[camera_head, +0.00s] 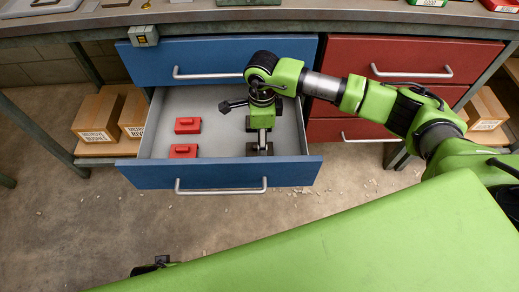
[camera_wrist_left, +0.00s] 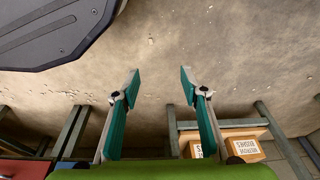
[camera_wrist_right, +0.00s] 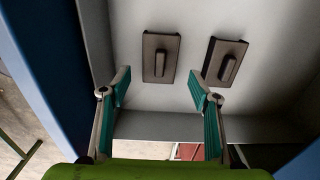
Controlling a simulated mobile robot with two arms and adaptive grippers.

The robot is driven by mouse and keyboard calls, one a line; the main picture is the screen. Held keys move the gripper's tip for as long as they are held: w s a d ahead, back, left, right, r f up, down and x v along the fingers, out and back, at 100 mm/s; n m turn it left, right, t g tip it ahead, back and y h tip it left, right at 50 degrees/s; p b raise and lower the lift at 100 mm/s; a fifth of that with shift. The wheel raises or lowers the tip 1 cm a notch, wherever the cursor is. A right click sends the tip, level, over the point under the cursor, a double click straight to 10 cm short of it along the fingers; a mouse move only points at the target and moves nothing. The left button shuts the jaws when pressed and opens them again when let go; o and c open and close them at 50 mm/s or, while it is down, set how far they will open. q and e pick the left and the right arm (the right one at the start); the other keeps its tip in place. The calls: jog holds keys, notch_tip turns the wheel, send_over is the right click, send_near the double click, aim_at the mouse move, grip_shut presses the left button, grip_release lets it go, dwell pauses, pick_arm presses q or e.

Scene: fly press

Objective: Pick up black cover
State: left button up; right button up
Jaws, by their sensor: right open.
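Two black covers lie flat on the drawer floor in the right wrist view, a left one (camera_wrist_right: 160,57) and a slightly tilted right one (camera_wrist_right: 224,62), each with a raised grip bar. My right gripper (camera_wrist_right: 160,88) is open and empty, its fingers apart from both covers. In the head view my right arm reaches over the open blue drawer (camera_head: 222,176) and largely hides the black covers. My left gripper (camera_wrist_left: 160,85) is open and empty above bare floor in the left wrist view.
Two red covers, one farther (camera_head: 187,125) and one nearer (camera_head: 183,150), lie in the drawer's left half. Drawer walls surround the right gripper. A closed blue drawer (camera_head: 215,58) sits above, red drawers (camera_head: 433,60) to the right. Cardboard boxes (camera_head: 98,117) stand at left.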

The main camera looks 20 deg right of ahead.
aim_at(251, 148)
jog(key=f, duration=0.4)
jog(key=shift+a, duration=0.3)
pick_arm(q)
jog(key=shift+w+r+b, duration=0.15)
jog(key=shift+w+r, duration=0.05)
jog(key=shift+r, duration=0.35)
jog(key=shift+w+r+b, duration=0.15)
jog(key=shift+r, duration=0.35)
pick_arm(e)
jog(key=shift+f, duration=0.4)
jog(key=c, duration=1.1)
jog(key=shift+c, duration=0.2)
jog(key=shift+r, duration=0.1)
